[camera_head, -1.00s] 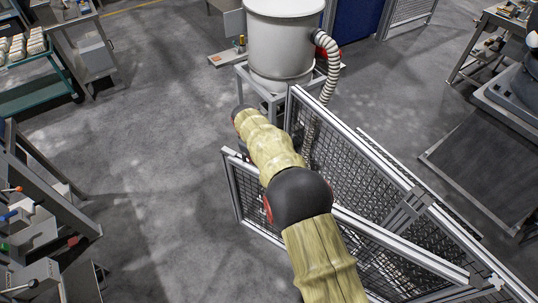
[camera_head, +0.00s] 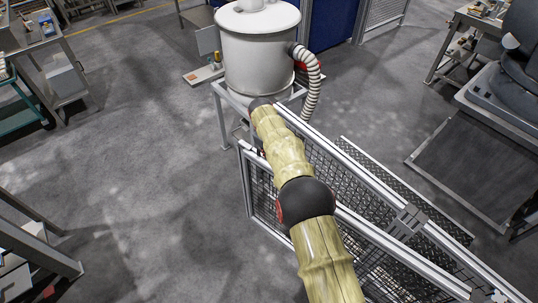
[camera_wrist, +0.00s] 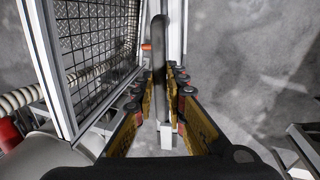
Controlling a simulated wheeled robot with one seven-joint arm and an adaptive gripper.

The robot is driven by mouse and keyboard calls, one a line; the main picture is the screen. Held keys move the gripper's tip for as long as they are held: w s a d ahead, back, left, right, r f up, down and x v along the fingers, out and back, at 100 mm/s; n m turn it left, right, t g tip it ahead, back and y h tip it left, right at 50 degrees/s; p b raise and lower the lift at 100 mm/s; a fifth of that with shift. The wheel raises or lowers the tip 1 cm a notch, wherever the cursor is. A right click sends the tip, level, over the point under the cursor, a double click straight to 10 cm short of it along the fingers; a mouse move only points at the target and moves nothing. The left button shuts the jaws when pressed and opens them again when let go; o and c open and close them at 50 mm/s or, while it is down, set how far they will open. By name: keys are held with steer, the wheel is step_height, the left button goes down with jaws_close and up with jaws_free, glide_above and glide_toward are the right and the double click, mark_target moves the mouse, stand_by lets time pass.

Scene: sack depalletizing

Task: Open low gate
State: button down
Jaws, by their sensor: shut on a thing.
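The low gate (camera_head: 262,195) is a mesh panel in a pale metal frame, in the middle of the head view. Its free end stands near the taller mesh fence, at a narrow angle to it. In the wrist view a dark upright handle bar (camera_wrist: 158,45) runs along a pale post (camera_wrist: 174,35). My gripper (camera_wrist: 161,90) has its fingers on both sides of the bar and is shut on it. The bar's lower part is partly hidden between the fingers. In the head view my arm hides the gripper and the handle.
The mesh fence (camera_head: 350,178) runs behind the gate, with a chequer-plate platform (camera_head: 400,185) beyond it. A white vat (camera_head: 260,60) on a metal stand, with a ribbed hose (camera_head: 312,85), stands just past the gate's end. The floor (camera_head: 140,190) to the left is clear.

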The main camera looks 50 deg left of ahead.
steer(key=shift+f, duration=0.1)
steer(key=c, duration=1.8)
jaws_free()
steer(key=shift+r, duration=0.2)
step_height(320, 180, up, 12)
steer(key=s, duration=0.2)
steer(key=shift+s+d+f, duration=0.2)
steer(key=shift+f, duration=0.05)
